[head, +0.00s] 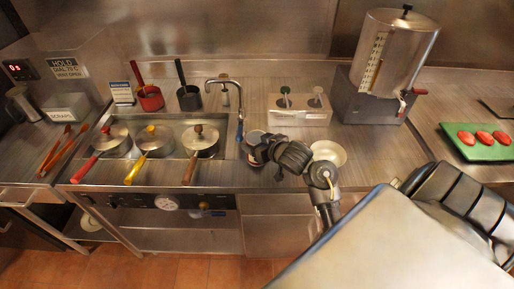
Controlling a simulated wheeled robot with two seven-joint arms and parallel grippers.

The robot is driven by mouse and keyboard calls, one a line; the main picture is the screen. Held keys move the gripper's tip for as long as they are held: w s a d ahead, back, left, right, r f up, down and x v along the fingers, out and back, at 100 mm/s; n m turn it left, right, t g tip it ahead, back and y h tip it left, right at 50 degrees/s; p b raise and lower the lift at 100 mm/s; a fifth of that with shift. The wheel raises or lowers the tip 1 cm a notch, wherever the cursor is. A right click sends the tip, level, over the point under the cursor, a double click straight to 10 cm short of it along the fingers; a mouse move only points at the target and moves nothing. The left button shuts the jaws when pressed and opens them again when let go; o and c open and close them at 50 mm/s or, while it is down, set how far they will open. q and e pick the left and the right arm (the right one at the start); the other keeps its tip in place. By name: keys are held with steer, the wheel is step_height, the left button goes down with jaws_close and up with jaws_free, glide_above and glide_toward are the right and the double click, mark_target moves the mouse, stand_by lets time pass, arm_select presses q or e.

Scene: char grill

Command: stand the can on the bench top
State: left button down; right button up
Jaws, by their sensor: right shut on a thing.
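My right gripper (262,151) reaches over the front of the steel bench top (225,176), right of the sunken well with the lidded pans. It is shut on a small round thing with a pale rim (255,135), which I take to be the can. The black fingers hide most of it, so I cannot tell whether its base touches the bench. My left gripper is not in view.
A pale bowl (329,152) is close to the right of my gripper. Several lidded pans (201,137) sit in the well at left. Behind are a tap (239,105), a holder block (300,117) and a tall steel urn (394,55). A green tray (482,151) is far right.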

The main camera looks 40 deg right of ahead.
steer(key=shift+f, duration=0.55)
steer(key=shift+f, duration=0.15)
steer(key=o, duration=1.3)
steer(key=shift+s+r, duration=0.2)
steer(key=shift+r, duration=0.05)
steer(key=p+v, duration=0.2)
steer(key=v, duration=0.9)
steer(key=shift+s+r, duration=0.1)
steer(key=shift+s, duration=0.15)
